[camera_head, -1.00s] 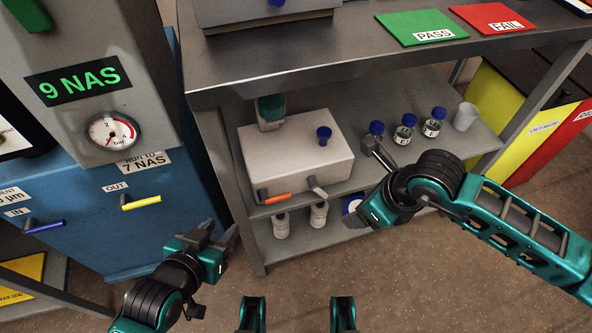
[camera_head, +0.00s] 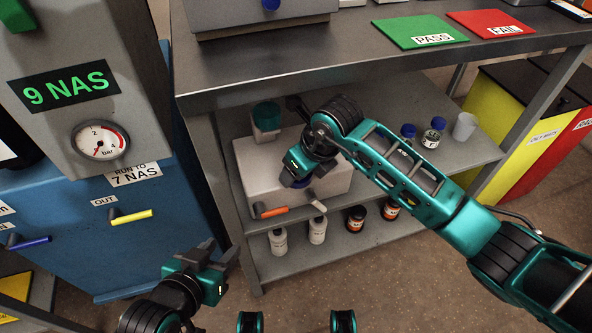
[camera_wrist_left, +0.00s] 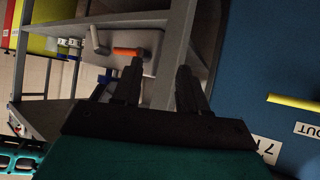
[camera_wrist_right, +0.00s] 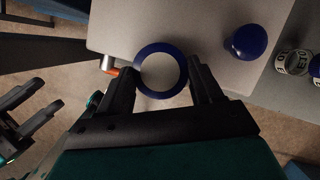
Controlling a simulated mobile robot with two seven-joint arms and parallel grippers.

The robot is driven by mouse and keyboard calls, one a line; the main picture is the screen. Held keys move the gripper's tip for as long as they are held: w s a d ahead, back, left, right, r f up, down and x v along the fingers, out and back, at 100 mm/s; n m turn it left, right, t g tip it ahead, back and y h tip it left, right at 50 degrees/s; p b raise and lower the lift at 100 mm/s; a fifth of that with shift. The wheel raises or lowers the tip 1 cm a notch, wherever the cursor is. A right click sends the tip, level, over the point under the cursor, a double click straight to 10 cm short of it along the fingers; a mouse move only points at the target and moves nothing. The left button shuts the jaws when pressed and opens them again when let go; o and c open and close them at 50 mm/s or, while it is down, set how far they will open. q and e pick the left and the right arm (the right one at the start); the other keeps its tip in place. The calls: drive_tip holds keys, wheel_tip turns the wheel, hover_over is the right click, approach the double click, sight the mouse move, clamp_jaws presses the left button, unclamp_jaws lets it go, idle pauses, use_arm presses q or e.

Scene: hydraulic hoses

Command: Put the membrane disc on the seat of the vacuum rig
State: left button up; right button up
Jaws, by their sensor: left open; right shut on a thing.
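The membrane disc (camera_wrist_right: 143,88) shows in the right wrist view as a blue ring with a pale grey middle. My right gripper (camera_wrist_right: 162,82) is shut on it. In the head view the right gripper (camera_head: 297,177) is over the front of the vacuum rig, a pale box (camera_head: 255,160) on the middle shelf. I cannot make out the seat. My left gripper (camera_head: 222,255) is open and empty, left of the shelves.
Blue-capped bottles (camera_head: 434,133) and a cup (camera_head: 464,126) stand right of the rig, partly behind my right arm. White bottles (camera_head: 317,230) and dark jars (camera_head: 355,218) are on the lower shelf. The bench top (camera_head: 290,70) overhangs the rig.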

drive_tip(key=shift+w+a+f+b, duration=0.2)
drive_tip(key=shift+a+f, duration=0.05)
drive_tip(key=shift+f, duration=0.15)
drive_tip(key=shift+w+a+f+b, duration=0.15)
drive_tip(key=shift+w+a+f, duration=0.05)
drive_tip(key=shift+f, duration=0.35)
drive_tip(key=o, duration=1.1)
